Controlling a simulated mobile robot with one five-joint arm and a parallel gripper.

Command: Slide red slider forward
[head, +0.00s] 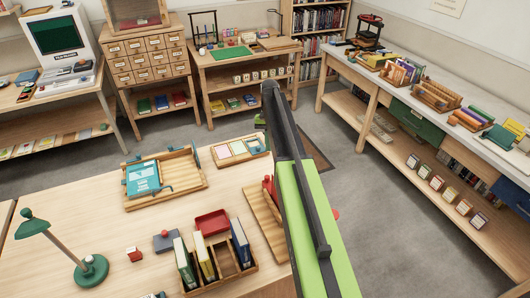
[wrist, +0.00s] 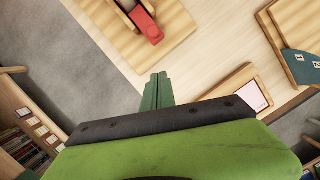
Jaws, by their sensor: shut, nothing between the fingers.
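The red slider (wrist: 146,24) is in the upper part of the wrist view, on a wooden board (wrist: 175,22) near the table edge. In the head view only a small red part (head: 267,184) shows beside my arm, on the wooden board (head: 262,215); my arm hides the rest. My gripper (wrist: 157,77) has its green fingers together and empty in the wrist view. My arm hides the gripper's surroundings in the head view.
A tray with coloured cards (head: 238,150) and a wooden stand with a teal book (head: 143,178) are on the table. A book rack (head: 222,268), red tray (head: 212,222) and green lamp (head: 90,268) stand nearer. Floor lies beyond the table.

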